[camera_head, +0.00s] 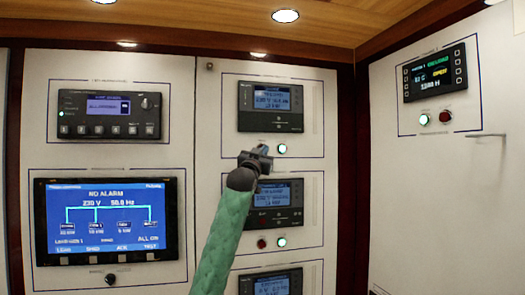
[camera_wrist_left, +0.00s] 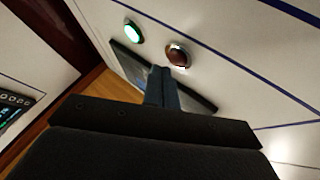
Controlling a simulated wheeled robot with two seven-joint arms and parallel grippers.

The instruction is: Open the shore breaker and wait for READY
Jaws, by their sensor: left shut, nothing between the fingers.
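The upper breaker unit (camera_head: 271,122) is in the middle column of the head view, with a lit blue screen; its label is too blurred to tell whether it is the shore one. A lit green-white button (camera_head: 282,149) sits below it, also in the left wrist view (camera_wrist_left: 133,30). A dark red button (camera_wrist_left: 178,54) is beside it in the wrist view; in the head view my gripper hides it. My left gripper (camera_head: 264,150) is shut and empty, its fingertips at or just in front of the red button; contact cannot be told. My right gripper is out of view.
Below are a second breaker unit (camera_head: 283,219) with red (camera_head: 262,243) and green (camera_head: 282,242) buttons, and a third unit (camera_head: 271,284). The left screen (camera_head: 108,215) reads NO ALARM. A right-wall display (camera_head: 434,74) shows green and yellow text. A thin handle (camera_head: 487,135) juts out there.

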